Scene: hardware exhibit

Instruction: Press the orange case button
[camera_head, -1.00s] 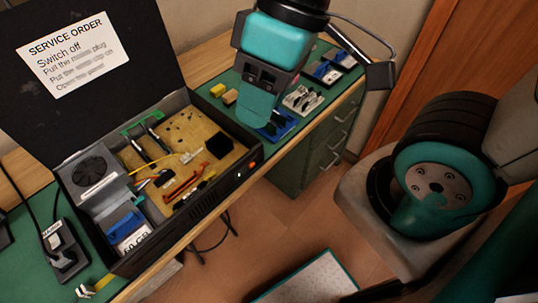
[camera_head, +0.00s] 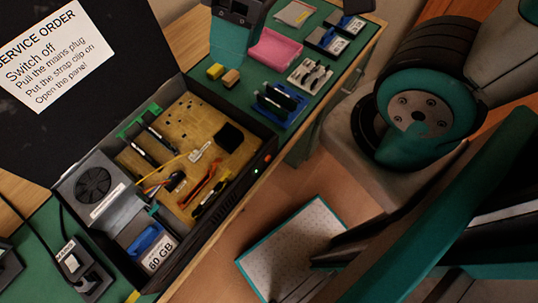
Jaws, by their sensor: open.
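The open black computer case (camera_head: 222,195) stands on the bench at left, its lid raised and its inside exposed. The orange case button (camera_head: 267,157) is a small glowing spot near the right end of the case's front face. A second, fainter small spot (camera_head: 254,171) sits just left of it.
Behind the case, the green mat holds yellow and tan blocks (camera_head: 230,78), a pink tray (camera_head: 276,50), a blue holder (camera_head: 278,104) and small parts. A power strip (camera_head: 82,268) lies at lower left. Open floor lies before the bench, with a pale teal-edged panel (camera_head: 290,248).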

